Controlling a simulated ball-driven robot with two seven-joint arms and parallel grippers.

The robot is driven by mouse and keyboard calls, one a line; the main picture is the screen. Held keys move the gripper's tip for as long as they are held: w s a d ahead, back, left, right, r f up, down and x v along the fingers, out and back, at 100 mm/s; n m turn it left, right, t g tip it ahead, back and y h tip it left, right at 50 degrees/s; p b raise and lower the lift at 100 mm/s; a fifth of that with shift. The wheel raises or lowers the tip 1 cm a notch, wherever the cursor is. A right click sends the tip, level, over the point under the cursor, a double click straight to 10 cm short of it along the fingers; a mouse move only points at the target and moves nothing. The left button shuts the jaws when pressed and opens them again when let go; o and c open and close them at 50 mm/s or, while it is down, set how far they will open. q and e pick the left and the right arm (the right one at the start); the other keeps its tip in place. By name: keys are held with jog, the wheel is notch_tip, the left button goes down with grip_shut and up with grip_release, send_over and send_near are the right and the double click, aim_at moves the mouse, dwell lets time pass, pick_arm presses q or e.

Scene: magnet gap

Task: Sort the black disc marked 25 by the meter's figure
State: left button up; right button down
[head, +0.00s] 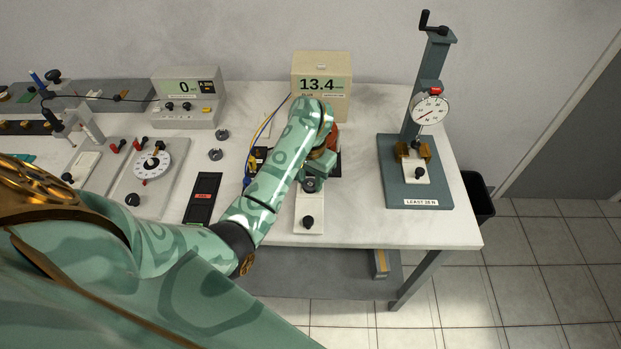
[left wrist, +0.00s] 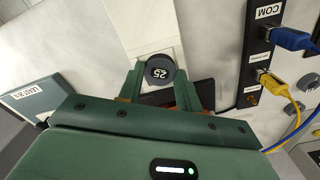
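The black disc marked 25 (left wrist: 160,70) sits between the fingertips of my left gripper (left wrist: 161,88) in the left wrist view, and both fingers appear to touch its sides. In the head view my left gripper (head: 312,183) is above the table, just behind a white plate with a black knob (head: 308,222); a dark disc shows at its fingertips. The meter (head: 321,84) stands at the back and reads 13.4; its lower part is hidden by my arm. My right gripper is not in view.
A blue-grey gauge stand (head: 415,185) labelled LEAST is at the right, near the table edge. A black tray with a red label (head: 203,198) lies left of my forearm. Cables run beside my gripper.

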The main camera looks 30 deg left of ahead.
pick_arm(q)
jog(key=shift+r+p, duration=1.65)
jog(key=shift+r, duration=0.45)
jog(key=shift+a+f, duration=0.1)
